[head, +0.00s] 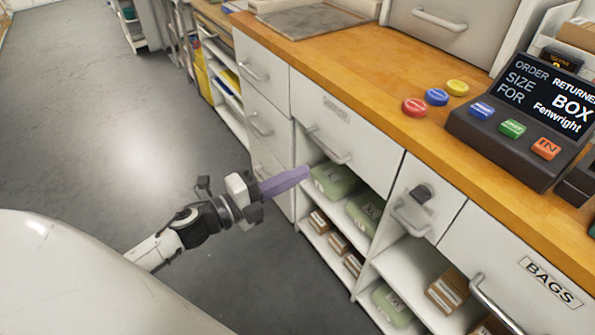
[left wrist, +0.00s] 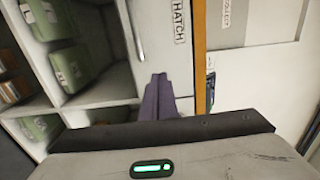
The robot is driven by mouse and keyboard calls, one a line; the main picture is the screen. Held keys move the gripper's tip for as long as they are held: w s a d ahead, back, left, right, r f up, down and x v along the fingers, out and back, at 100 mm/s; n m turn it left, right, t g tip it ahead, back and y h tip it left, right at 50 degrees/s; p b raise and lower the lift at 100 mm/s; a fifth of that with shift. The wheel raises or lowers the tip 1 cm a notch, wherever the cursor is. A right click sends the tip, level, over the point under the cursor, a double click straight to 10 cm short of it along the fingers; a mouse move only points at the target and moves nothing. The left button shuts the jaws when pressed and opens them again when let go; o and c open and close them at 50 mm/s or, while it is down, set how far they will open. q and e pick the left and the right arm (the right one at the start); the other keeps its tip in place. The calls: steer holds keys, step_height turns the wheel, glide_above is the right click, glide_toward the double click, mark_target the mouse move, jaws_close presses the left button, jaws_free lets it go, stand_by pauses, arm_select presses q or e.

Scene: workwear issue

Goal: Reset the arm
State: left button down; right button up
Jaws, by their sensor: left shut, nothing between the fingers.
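My left gripper (head: 285,184) comes in from the left in the head view, with purple fingers shut and nothing between them. Its fingertips point at the cabinet front, near the open shelf below a drawer. In the left wrist view the shut purple fingers (left wrist: 158,92) show in front of the white cabinet front with a HATCH label. I cannot tell whether the fingertips touch the cabinet. My right gripper is in neither view.
Green packs (head: 335,180) and small brown boxes (head: 338,243) fill the open shelves. The wooden counter (head: 345,62) carries red, blue and yellow buttons and a display console (head: 530,120). A BAGS drawer (head: 510,265) is at lower right. Grey floor (head: 110,110) is clear at left.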

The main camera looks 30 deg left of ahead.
arm_select(q)
steer(key=shift+s+a, duration=0.1)
steer(key=shift+s, duration=0.1)
steer(key=s+d+f+n+g+y+p, duration=0.1)
steer(key=s+d+f+n+g, duration=0.3)
steer(key=s+f+n, duration=0.4)
steer(key=s+d+f+n+g+y+p, duration=0.2)
steer(key=s+d+f+n, duration=0.4)
steer(key=s+f+n, duration=0.3)
steer(key=s+n+g+y, duration=0.1)
steer(key=s+n+y, duration=0.1)
steer(key=n, duration=0.1)
steer(key=shift+d+f+n+g, duration=0.15)
steer(key=shift+d+n+g, duration=0.1)
steer(key=shift+n+g, duration=0.15)
